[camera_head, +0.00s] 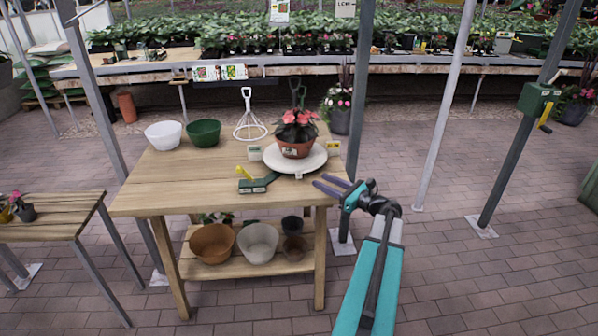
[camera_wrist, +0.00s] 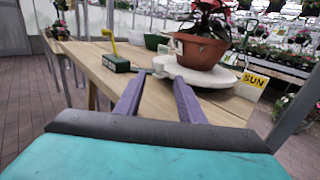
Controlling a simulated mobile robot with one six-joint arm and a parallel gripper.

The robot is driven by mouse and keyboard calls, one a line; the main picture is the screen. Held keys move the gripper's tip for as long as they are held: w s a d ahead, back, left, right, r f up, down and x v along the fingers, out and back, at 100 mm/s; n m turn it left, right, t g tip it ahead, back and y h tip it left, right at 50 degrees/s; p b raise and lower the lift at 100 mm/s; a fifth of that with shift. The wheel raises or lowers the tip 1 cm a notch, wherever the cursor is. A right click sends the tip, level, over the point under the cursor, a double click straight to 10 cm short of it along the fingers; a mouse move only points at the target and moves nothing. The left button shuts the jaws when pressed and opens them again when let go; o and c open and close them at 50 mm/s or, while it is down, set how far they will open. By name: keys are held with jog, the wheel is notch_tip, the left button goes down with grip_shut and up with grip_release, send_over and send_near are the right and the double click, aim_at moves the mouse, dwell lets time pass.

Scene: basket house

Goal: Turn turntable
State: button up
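The turntable (camera_head: 312,163) is a round white disc near the right end of the wooden table. A terracotta pot (camera_head: 296,150) with a red-flowered plant stands on it. In the wrist view the turntable (camera_wrist: 222,78) and the pot (camera_wrist: 201,52) are straight ahead, just beyond the fingers. My gripper (camera_head: 327,184) is at the table's right front edge, to the lower right of the turntable. In the wrist view its two purple fingers (camera_wrist: 157,97) are apart with nothing between them. Whether a fingertip touches the disc's rim, I cannot tell.
A green tool with a yellow handle (camera_head: 258,183) lies left of the turntable. A yellow SUN label (camera_wrist: 254,79) stands at its right. White (camera_head: 164,136) and green (camera_head: 203,134) bowls and a wire stand (camera_head: 249,121) are at the back. A grey post (camera_head: 358,90) rises behind the table's right end.

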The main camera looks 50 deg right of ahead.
aim_at(299, 170)
jog(key=w, duration=0.4)
jog(key=w+p, duration=0.1)
jog(key=w, duration=0.3)
jog(key=w+a+p, duration=0.1)
jog(key=w, duration=0.3)
